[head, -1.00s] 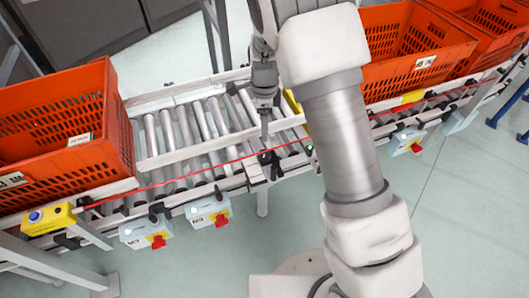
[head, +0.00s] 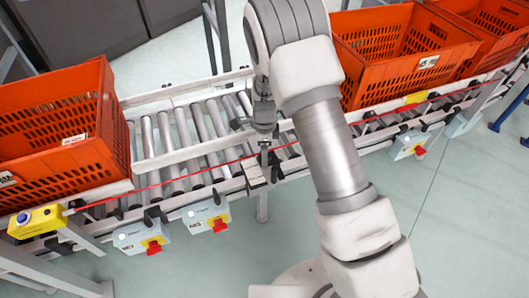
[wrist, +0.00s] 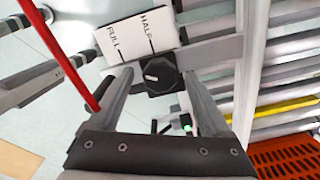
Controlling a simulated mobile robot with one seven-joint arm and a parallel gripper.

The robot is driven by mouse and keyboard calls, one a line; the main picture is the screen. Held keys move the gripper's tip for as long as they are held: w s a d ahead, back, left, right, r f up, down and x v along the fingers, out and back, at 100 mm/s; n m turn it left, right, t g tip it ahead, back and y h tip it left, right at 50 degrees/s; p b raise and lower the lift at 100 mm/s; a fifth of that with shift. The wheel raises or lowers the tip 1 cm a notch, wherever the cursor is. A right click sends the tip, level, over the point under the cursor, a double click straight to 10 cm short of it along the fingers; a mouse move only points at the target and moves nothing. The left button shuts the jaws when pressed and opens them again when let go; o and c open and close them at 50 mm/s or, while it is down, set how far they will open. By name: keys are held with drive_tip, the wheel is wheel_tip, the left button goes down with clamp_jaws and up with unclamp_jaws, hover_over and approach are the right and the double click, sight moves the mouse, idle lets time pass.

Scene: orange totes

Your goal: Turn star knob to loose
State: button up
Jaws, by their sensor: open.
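In the wrist view a black lobed knob (wrist: 158,76) with a short white mark sits on a grey rail. The mark lies toward the knob's left side. A white plate (wrist: 139,36) above it reads FULL and HALF, each with a black line; I see no word "loose". My gripper (wrist: 157,82) is open, with one finger on each side of the knob; I cannot tell whether either touches it. In the head view my gripper (head: 265,139) points down at the conveyor's front rail, above the white plate (head: 254,176). The knob is hard to make out there.
Orange totes stand at left (head: 60,160) and right (head: 400,75) on the roller conveyor (head: 190,135). A red cord (head: 170,180) runs along the front rail beside my gripper. Control boxes (head: 206,214) with red switches hang below it.

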clamp_jaws()
idle(0.4)
drive_tip(key=n+p, duration=0.1)
drive_tip(key=n, duration=0.4)
drive_tip(key=shift+n, duration=0.4)
drive_tip(key=n+p, duration=0.1)
drive_tip(key=n, duration=1.1)
drive_tip(key=shift+n, duration=0.3)
drive_tip(key=n, duration=0.5)
drive_tip(key=shift+p, duration=0.4)
drive_tip(key=shift+n, duration=0.4)
